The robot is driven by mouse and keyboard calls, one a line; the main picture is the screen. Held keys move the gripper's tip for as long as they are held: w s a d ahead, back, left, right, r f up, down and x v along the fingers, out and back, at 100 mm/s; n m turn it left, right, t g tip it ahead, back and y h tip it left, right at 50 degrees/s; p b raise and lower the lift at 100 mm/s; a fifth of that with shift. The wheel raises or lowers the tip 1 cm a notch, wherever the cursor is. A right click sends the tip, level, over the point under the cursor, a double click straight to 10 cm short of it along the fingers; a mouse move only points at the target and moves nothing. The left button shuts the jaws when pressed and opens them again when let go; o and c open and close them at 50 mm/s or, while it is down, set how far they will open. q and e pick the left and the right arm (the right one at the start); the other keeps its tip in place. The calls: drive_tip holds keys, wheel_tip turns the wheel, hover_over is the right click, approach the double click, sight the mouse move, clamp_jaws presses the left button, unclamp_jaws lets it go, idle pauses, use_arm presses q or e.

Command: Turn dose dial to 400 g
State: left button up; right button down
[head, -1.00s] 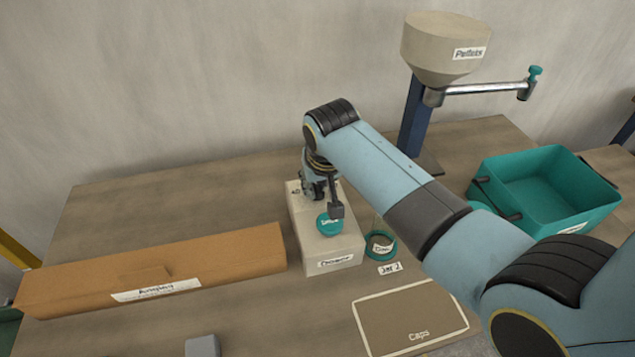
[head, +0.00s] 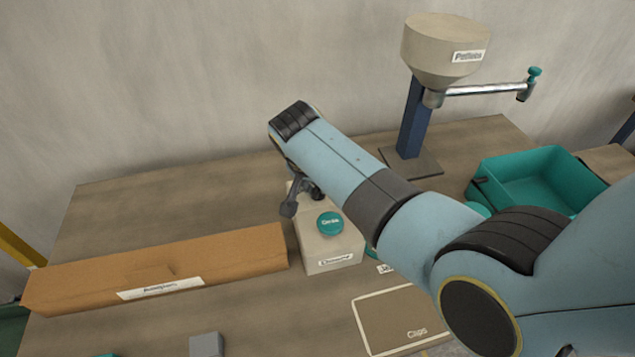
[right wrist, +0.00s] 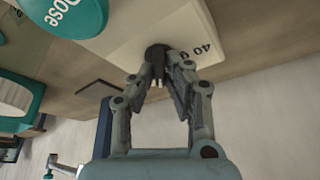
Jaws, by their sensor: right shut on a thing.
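The pale dispenser box (head: 333,248) stands mid-table with a round teal Dose button (head: 330,222) on top; the button also shows at the upper left of the right wrist view (right wrist: 65,12). My right gripper (head: 303,199) is at the box's back left, partly hidden by my own arm. In the right wrist view its fingers (right wrist: 160,72) are closed on a small dark dial (right wrist: 157,55) at the box's edge. Beside the dial is printing (right wrist: 203,48) that reads "40" and a partly covered character. The dial's pointer setting cannot be made out. My left gripper is not in view.
A long brown carton (head: 160,268) lies left of the box. A Pellets hopper (head: 445,50) on a blue post stands behind right, with a teal bin (head: 540,185) at right. A framed mat (head: 400,315) lies in front. A small grey block (head: 206,344) is at the front edge.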

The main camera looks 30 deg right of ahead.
drive_tip(key=m+b, duration=0.1)
drive_tip(key=m, duration=0.1)
drive_tip(key=m+g+h, duration=0.1)
drive_tip(key=m, duration=0.1)
drive_tip(key=shift+w+m+g+b, duration=0.1)
drive_tip(key=shift+m+g+b, duration=0.2)
drive_tip(key=shift+m+b, duration=0.1)
idle(0.5)
drive_tip(key=c, duration=1.4)
unclamp_jaws()
drive_tip(key=shift+o, duration=0.2)
drive_tip(key=shift+r, duration=0.15)
wheel_tip(320, 180, up, 10)
